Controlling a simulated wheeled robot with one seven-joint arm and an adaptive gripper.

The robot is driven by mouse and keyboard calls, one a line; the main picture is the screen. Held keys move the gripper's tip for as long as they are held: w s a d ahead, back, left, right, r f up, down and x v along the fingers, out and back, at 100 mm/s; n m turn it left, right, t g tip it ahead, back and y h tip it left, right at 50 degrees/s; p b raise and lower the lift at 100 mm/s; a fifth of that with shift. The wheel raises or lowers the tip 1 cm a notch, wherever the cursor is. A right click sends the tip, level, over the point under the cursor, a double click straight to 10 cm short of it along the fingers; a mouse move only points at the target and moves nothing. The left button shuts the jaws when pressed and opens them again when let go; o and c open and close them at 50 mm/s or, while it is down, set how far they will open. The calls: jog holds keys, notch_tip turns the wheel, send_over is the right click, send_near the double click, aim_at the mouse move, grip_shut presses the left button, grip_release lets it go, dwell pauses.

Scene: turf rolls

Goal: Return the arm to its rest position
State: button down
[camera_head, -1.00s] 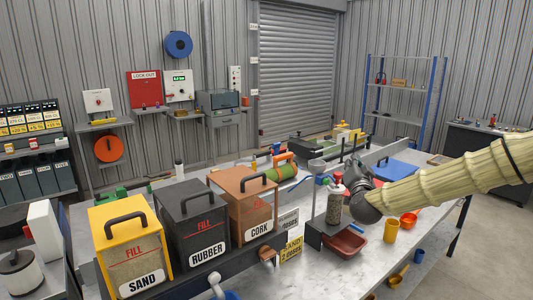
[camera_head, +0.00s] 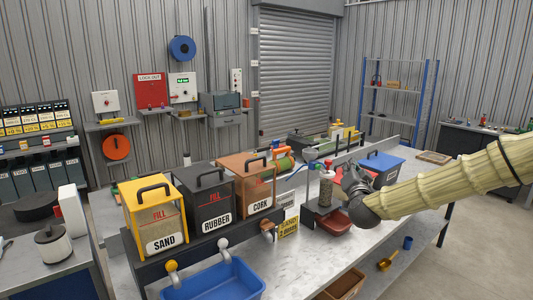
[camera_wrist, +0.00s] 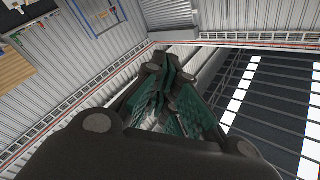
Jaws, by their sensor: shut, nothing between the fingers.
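My arm comes in from the right edge of the head view in a pale ribbed sleeve. My gripper (camera_head: 350,183) is at its end, dark grey, above the far right part of the workbench and close to a clear bottle (camera_head: 325,190); I cannot tell whether they touch. In the wrist view my gripper (camera_wrist: 172,70) shows its green-padded fingers drawn together with nothing between them. Behind them are the corrugated wall, the roof edge and a barred window, so the wrist camera looks upward. The gripper hides part of the bench behind it.
Hoppers of sand (camera_head: 155,218), rubber (camera_head: 207,197) and cork (camera_head: 247,185) stand in a row on the bench. A blue tub (camera_head: 215,283) is in front. A red tray (camera_head: 333,223) lies below my gripper, and a blue-lidded box (camera_head: 383,166) stands behind it. The bench's front middle is clear.

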jog(key=s+a+f+n+g+y+b, duration=0.1)
jog(key=s+a+f+n+g, duration=0.15)
jog(key=f, duration=0.85)
jog(key=s+a+f+n+g+y+b, duration=0.15)
jog(key=a+f, duration=0.25)
jog(key=f, duration=0.7)
jog(key=s+a+f+n+g+y+b, duration=0.1)
jog(key=s+a+f+g, duration=0.15)
jog(key=s+f, duration=0.75)
jog(key=s+a+f+n+g+b, duration=0.1)
jog(key=s+f+g, duration=0.35)
jog(key=f, duration=0.95)
jog(key=s+f+n+g+b, duration=0.1)
jog(key=s+f+g, duration=0.1)
jog(key=s+f, duration=0.7)
jog(key=s+f+g+b, duration=0.15)
jog(key=s+f, duration=0.35)
jog(key=s, duration=0.7)
jog(key=s+d+f+g+b, duration=0.1)
jog(key=s+d+f+g, duration=0.1)
jog(key=s, duration=0.8)
jog(key=s+d+f+n+g+h+b, duration=0.1)
jog(key=s+d+f+g, duration=0.1)
jog(key=s, duration=0.8)
notch_tip(320, 180, down, 2)
jog(key=shift+s+d+f+g+b, duration=0.25)
jog(key=shift+d+g+b, duration=0.1)
jog(key=shift+d, duration=0.25)
